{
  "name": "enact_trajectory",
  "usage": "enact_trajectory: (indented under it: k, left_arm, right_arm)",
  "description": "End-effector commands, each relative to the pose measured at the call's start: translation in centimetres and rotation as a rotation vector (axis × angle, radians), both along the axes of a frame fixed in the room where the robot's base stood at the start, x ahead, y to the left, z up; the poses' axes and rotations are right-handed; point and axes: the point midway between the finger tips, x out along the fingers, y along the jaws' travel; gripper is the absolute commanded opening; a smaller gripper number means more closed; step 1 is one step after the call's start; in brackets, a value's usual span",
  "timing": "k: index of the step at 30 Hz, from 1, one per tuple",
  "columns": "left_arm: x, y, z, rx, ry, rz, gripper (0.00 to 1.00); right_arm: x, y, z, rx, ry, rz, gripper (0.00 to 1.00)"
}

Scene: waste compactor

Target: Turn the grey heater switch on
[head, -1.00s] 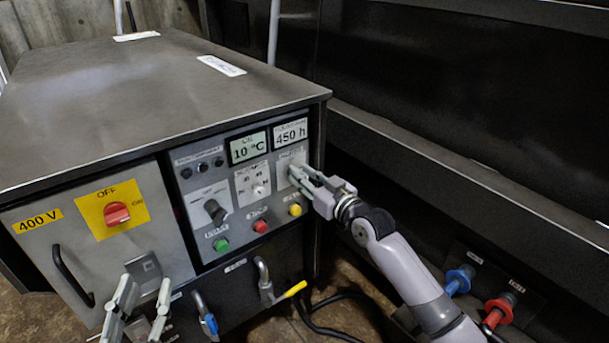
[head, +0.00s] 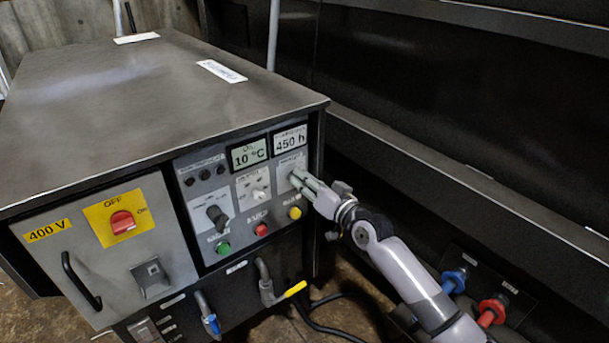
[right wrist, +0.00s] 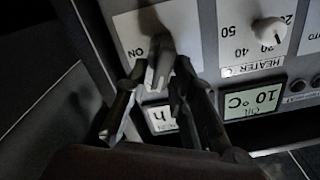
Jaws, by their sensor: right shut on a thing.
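The grey heater switch (right wrist: 160,64) is on a white plate of the control panel (head: 212,170), at the panel's upper right in the head view. The right wrist view shows it upside down, with the word ON beside it. My right gripper (head: 300,180) is at this switch, and its fingers hide most of the switch in the head view. In the right wrist view my right gripper (right wrist: 158,85) has one finger on each side of the switch and is shut on it. My left gripper is not in view.
The white heater dial (head: 258,193) is left of the switch. Green (head: 222,248), red (head: 261,229) and yellow (head: 295,212) buttons sit below. A red main switch (head: 122,222) is on the left door. A dark ledge (head: 440,165) runs along the right.

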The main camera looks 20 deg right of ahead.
Motion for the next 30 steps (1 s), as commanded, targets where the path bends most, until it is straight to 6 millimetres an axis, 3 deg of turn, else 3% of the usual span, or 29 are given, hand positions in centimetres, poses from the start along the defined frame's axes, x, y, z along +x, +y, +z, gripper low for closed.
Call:
enact_trajectory:
  k: [9,30]
  left_arm:
    - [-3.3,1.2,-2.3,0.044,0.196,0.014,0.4]
    - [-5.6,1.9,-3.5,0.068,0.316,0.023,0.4]
  right_arm:
    - [0.2,-0.8,-0.2,0.284,0.101,-0.007,0.0]
    - [0.4,-1.2,-1.4,0.868,0.315,-0.007,0.0]
